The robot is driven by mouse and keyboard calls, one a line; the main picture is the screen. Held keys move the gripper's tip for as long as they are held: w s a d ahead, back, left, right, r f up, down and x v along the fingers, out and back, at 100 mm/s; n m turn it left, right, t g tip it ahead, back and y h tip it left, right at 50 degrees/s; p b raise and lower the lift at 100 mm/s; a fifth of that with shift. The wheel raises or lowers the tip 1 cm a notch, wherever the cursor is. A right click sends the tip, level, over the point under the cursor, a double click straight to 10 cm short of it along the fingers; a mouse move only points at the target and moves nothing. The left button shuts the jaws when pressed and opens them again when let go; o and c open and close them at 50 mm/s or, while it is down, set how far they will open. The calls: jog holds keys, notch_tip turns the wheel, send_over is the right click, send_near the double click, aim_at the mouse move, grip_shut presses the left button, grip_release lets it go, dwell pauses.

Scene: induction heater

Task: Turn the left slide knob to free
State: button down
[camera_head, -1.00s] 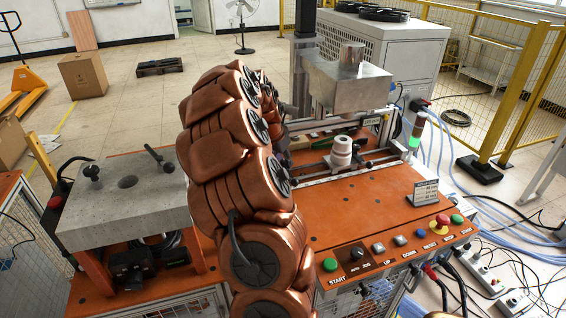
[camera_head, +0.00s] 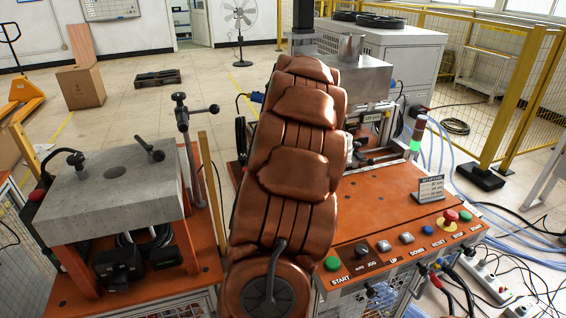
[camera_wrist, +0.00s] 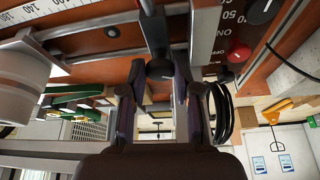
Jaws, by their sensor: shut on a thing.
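My gripper (camera_wrist: 159,76) shows in the wrist view, its two dark fingers closed around a small dark round knob (camera_wrist: 159,67) on a stem, which I take to be the left slide knob. The fingertips lie on either side of it. The knob is beside the slide's metal rails and printed scale (camera_wrist: 60,8). Which position the knob is turned to cannot be read. In the head view my arm hides the gripper, the knob and much of the slide.
A white cylinder (camera_wrist: 20,85) stands close by in the wrist view. A red knob (camera_wrist: 238,52) and panel lettering are at its upper right. In the head view, buttons (camera_head: 383,246) line the orange bench (camera_head: 375,205), and a clamp post (camera_head: 184,130) rises left of my arm.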

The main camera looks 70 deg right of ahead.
jog(key=n+b, duration=0.1)
jog(key=n, duration=0.1)
jog(key=n+t+y+b, duration=0.1)
jog(key=n, duration=0.1)
jog(key=shift+s+d, duration=0.1)
jog(key=shift+d, duration=0.1)
jog(key=shift+n+t+y+b, duration=0.3)
jog(key=shift+n+y, duration=0.1)
jog(key=shift+n, duration=0.6)
jog(key=shift+s, duration=0.1)
jog(key=c, duration=1.1)
grip_release()
jog(key=v, duration=1.2)
